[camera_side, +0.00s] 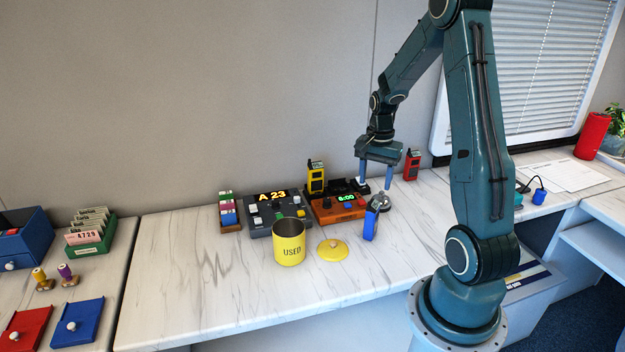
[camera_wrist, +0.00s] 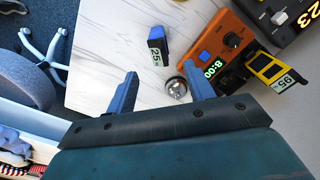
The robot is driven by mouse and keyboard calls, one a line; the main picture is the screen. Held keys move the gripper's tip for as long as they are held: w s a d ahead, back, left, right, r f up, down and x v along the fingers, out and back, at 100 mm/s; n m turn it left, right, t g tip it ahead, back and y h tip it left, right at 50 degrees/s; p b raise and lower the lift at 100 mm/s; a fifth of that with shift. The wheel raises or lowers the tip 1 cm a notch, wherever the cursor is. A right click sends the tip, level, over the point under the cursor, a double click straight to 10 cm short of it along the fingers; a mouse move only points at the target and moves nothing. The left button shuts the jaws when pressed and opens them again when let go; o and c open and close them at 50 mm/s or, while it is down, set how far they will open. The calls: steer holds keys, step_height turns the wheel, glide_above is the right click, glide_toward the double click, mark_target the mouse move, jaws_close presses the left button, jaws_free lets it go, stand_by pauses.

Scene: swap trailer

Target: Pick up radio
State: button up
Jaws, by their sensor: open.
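My gripper (camera_side: 375,186) hangs pointing down above the back of the counter, open and empty; its two blue fingers also show in the wrist view (camera_wrist: 159,80). A blue radio (camera_side: 370,225) stands on the counter in front of it; in the wrist view the blue radio (camera_wrist: 155,48) has a "25" label and lies beyond the fingertips. A yellow radio (camera_side: 316,178) stands upright behind the orange clock console; the yellow radio, labelled "95", is right of the fingers in the wrist view (camera_wrist: 270,70). A red radio (camera_side: 412,165) stands at the back, right of my gripper.
A silver bell (camera_wrist: 176,87) sits close to the fingers. The orange console (camera_side: 338,210) reads "8:00", beside a grey console (camera_side: 278,218) showing "A 23". A yellow "USED" canister (camera_side: 289,246) stands open, its lid (camera_side: 333,250) beside it.

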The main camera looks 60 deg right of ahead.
mark_target(373, 204)
steer(key=shift+f, duration=3)
steer(key=shift+s+d+f, duration=0.1)
steer(key=shift+f, duration=2.5)
jaws_close()
steer(key=shift+r, duration=0.15)
step_height(373, 204, up, 20)
